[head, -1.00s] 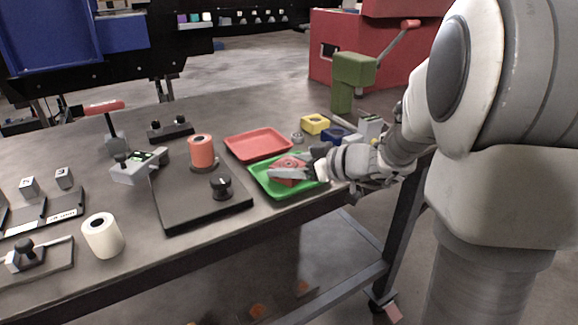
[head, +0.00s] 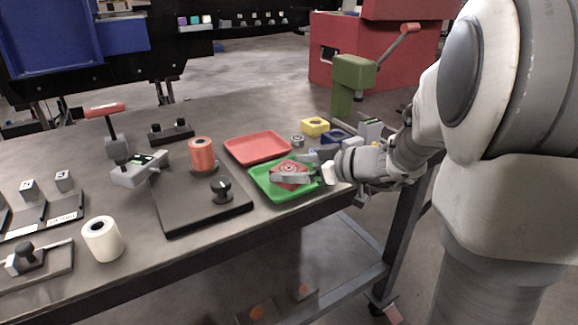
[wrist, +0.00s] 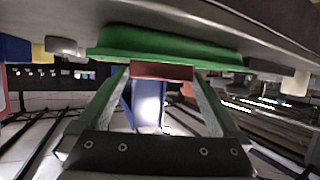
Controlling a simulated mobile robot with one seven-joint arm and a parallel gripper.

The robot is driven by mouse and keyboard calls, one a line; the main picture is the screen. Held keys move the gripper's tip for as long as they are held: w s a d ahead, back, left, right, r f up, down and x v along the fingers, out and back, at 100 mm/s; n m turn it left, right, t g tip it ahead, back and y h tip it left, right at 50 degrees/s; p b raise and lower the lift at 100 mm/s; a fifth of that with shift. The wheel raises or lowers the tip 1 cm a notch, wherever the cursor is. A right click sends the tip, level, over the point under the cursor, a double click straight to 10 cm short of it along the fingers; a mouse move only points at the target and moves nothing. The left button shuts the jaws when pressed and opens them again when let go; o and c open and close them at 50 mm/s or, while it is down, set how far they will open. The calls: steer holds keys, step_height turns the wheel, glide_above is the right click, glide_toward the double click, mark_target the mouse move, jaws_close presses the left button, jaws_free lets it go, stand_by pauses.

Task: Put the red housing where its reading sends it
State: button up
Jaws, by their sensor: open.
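The red housing (head: 288,170) lies in the green tray (head: 262,190) near the table's front edge. In the wrist view the housing (wrist: 160,70) shows as a red band against the green tray (wrist: 165,42). My gripper (head: 302,168) reaches in from the right, low over the tray. Its jaws are open, one finger on either side of the housing. In the wrist view the fingers (wrist: 161,76) stand apart with the housing between and beyond their tips. I cannot tell whether either finger touches it.
An empty red tray (head: 258,147) sits behind the green one. A dark plate (head: 190,215) with an orange roll (head: 201,154) and a black knob (head: 221,189) lies to the left. Yellow (head: 315,127) and blue (head: 334,136) housings and a green hand press (head: 352,80) stand behind my gripper.

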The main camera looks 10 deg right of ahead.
steer(key=v, duration=1)
steer(key=shift+s+p, duration=0.2)
steer(key=shift+p, duration=0.2)
steer(key=shift+d+r, duration=0.1)
